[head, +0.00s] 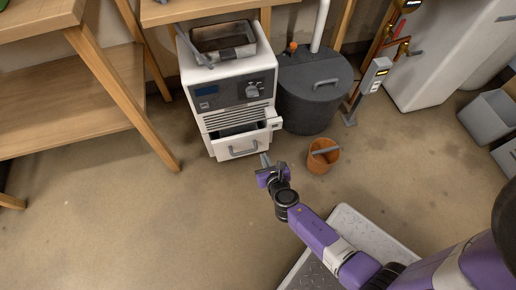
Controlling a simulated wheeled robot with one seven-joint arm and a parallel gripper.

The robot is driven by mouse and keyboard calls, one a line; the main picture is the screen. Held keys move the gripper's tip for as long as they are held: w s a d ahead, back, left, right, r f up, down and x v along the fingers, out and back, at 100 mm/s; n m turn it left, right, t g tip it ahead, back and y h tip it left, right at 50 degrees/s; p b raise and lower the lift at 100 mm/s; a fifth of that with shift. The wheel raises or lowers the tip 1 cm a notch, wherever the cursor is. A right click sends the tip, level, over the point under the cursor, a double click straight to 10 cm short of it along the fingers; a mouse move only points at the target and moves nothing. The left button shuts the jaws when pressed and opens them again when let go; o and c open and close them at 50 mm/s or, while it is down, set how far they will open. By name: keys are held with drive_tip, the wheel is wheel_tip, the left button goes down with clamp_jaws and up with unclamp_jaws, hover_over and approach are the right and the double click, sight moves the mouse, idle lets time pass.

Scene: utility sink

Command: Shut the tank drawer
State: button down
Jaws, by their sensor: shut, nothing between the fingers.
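The tank drawer (241,146) is at the bottom of the white machine (228,78). It has a white front with a grey handle, and it stands out from the body, with a dark gap above its front panel. My gripper (265,160) is shut and empty. It is just in front of the drawer, at the right end of the drawer front in the picture. I cannot tell whether the fingertips touch the drawer.
An orange bucket (323,156) stands on the floor to the right of my gripper. A dark lidded tank (313,92) is beside the machine. A wooden bench (85,85) is at the left. The floor (130,225) at the lower left is clear.

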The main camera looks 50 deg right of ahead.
sight(255, 133)
drive_tip(key=b+x, duration=0.1)
drive_tip(key=x, duration=0.3)
drive_tip(key=b+x, duration=0.1)
drive_tip(key=x, duration=0.2)
drive_tip(key=r+b+x, duration=0.1)
drive_tip(key=x, duration=0.3)
drive_tip(key=shift+w+d+f+b, duration=0.1)
drive_tip(key=shift+w+d+b, duration=0.3)
drive_tip(key=shift+w+d, duration=0.35)
drive_tip(key=shift+w, duration=0.15)
drive_tip(key=shift+w, duration=0.1)
drive_tip(key=w+d, duration=0.2)
drive_tip(key=shift+w+b, duration=0.35)
drive_tip(key=shift+w+d, duration=0.3)
drive_tip(key=shift+w, duration=0.2)
